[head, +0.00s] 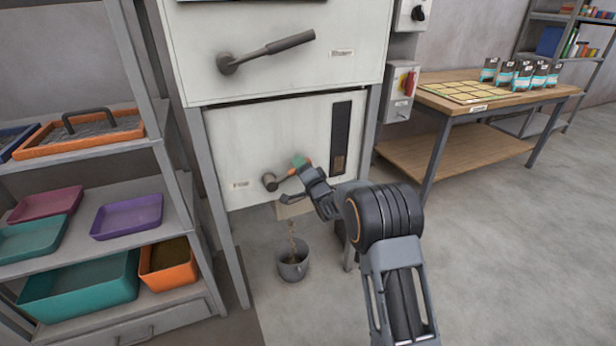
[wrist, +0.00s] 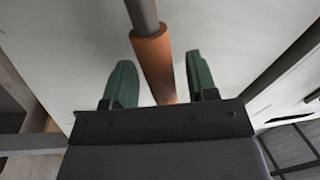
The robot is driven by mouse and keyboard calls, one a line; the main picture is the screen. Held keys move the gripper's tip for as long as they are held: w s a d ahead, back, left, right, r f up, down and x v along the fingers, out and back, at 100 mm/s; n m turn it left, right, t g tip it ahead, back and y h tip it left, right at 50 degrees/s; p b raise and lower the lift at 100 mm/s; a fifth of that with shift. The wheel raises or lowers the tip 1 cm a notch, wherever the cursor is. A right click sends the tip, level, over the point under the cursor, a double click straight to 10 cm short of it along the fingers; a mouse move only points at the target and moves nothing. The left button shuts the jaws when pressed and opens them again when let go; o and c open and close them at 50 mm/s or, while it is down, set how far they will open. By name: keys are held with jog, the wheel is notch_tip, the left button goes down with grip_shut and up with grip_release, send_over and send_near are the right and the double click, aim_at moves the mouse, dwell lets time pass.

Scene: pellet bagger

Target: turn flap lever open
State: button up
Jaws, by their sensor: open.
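The flap lever has a round hub (head: 269,181) low on the white machine front and an orange grip (head: 291,172) pointing right and slightly up. In the wrist view the orange grip (wrist: 153,62) runs between the two green fingers of my gripper (wrist: 162,78), with a gap to each finger. My gripper (head: 300,163) is open around the grip and partly hides it in the head view. Below the panel is a pale spout (head: 293,210). A thin brown stream (head: 292,240) shows between it and a grey bucket (head: 293,266) on the floor.
A larger dark lever (head: 280,46) sits on the upper panel. A dark slot window (head: 341,130) is right of the flap lever. Frame legs flank the machine. A shelf with trays (head: 127,214) stands left, a wooden table (head: 480,100) right. The floor at right is clear.

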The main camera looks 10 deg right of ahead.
jog(key=p+v, duration=0.1)
jog(key=v, duration=1.2)
jog(key=shift+s, duration=0.25)
jog(key=s+d+r+n+g+h+p, duration=0.2)
jog(key=s+r+g+h+p, duration=0.15)
jog(key=r+p, duration=0.5)
jog(key=s+d+r+n+g+h+p, duration=0.25)
jog(key=s+r+p, duration=0.35)
jog(key=r, duration=0.4)
jog(key=s+r+n+g+p, duration=0.2)
jog(key=s+r+g+p, duration=0.2)
jog(key=s, duration=0.5)
jog(key=s+r+n+g+p, duration=0.2)
jog(key=s+r+g+p, duration=0.3)
jog(key=s, duration=0.5)
jog(key=shift+a+r+h+p, duration=0.25)
jog(key=shift+h+p, duration=0.15)
jog(key=shift+p, duration=0.5)
